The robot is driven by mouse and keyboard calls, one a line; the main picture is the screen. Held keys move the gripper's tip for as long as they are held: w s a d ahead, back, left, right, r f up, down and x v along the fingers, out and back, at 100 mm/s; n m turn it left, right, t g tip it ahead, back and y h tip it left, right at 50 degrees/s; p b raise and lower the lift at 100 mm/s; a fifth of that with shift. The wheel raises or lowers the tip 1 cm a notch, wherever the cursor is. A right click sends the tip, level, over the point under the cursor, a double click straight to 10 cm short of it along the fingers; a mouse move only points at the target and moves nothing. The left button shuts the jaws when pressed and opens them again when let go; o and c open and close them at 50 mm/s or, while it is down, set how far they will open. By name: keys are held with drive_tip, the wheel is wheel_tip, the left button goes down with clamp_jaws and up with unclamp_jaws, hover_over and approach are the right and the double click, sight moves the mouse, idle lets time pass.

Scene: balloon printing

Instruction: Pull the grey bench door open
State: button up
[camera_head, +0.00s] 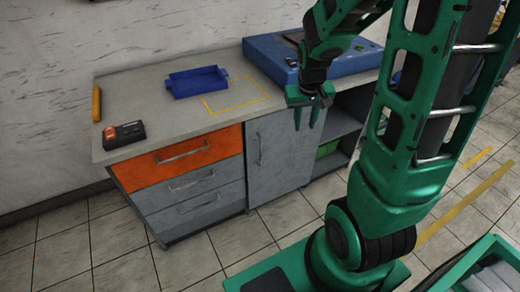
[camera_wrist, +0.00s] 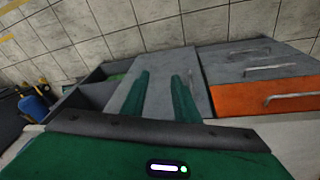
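The grey bench door (camera_head: 285,165) is shut, at the middle of the bench front, between the drawers and the open shelves. Its upright metal handle (camera_head: 259,149) is near its left edge. My green gripper (camera_head: 306,122) is above and in front of the door's right part, to the right of the handle. In the wrist view the two fingers (camera_wrist: 160,98) are apart with nothing between them, and the grey door (camera_wrist: 159,88) is behind them.
An orange drawer (camera_head: 185,160) and grey drawers (camera_head: 198,184) are left of the door, shut. A blue tray (camera_head: 197,82), a black and orange device (camera_head: 124,134) and a blue machine (camera_head: 270,56) are on the benchtop. The tiled floor (camera_head: 185,266) before the bench is clear.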

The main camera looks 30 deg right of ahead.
drive_tip(key=w+a+f+t, duration=0.1)
drive_tip(key=w+f, duration=0.5)
drive_tip(key=f, duration=0.2)
drive_tip(key=w+a+f+n, duration=0.1)
drive_tip(key=w+a+f, duration=0.1)
drive_tip(key=w+f, duration=0.5)
drive_tip(key=w+a+f+n+t+y, duration=0.1)
drive_tip(key=w+a+f, duration=0.1)
drive_tip(key=w+f, duration=0.4)
drive_tip(key=shift+w+a+f+t, duration=0.1)
drive_tip(key=shift+w+f+t, duration=0.05)
drive_tip(key=shift+f, duration=1.25)
drive_tip(key=shift+w+f+t, duration=0.1)
drive_tip(key=shift+f+t, duration=0.05)
drive_tip(key=shift+f, duration=1.2)
clamp_jaws()
